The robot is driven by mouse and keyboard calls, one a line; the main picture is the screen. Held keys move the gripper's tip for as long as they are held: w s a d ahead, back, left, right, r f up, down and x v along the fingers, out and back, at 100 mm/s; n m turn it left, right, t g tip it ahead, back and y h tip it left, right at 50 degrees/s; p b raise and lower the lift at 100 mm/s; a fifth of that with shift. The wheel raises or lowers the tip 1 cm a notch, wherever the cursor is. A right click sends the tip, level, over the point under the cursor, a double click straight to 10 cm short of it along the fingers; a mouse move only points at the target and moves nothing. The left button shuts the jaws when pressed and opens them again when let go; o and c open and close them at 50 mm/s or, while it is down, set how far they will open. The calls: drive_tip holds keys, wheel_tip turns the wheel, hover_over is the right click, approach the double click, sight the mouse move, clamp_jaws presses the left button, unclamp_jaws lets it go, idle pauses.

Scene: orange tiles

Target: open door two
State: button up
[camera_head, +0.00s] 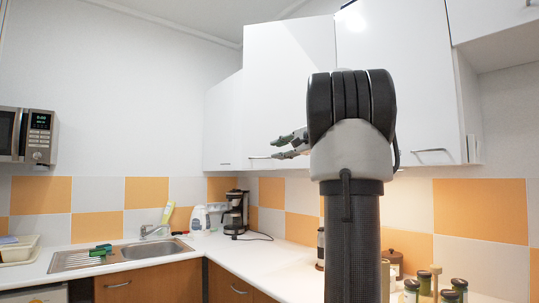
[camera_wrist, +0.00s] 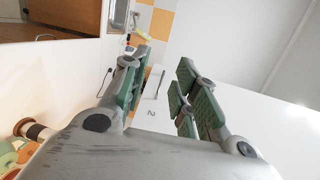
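Door two is a white upper cabinet door (camera_head: 285,70) in the middle of the head view, and it looks shut. My gripper (camera_head: 276,148) is at the lower part of this door, with fingertips close to the handle. In the wrist view my gripper (camera_wrist: 163,73) is open, with the handle seen between its two fingers. I cannot tell whether a finger touches it. My arm hides part of the door's right side.
A narrower white door (camera_head: 222,120) is on the left and another door (camera_head: 415,80) with a handle is on the right. Below, the counter (camera_head: 285,262) holds a coffee maker (camera_head: 235,215) and several jars. A microwave (camera_head: 27,135) is at far left.

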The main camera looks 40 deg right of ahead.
drive_tip(key=v, duration=0.6)
drive_tip(key=shift+s, duration=0.25)
drive_tip(key=shift+r, duration=0.1)
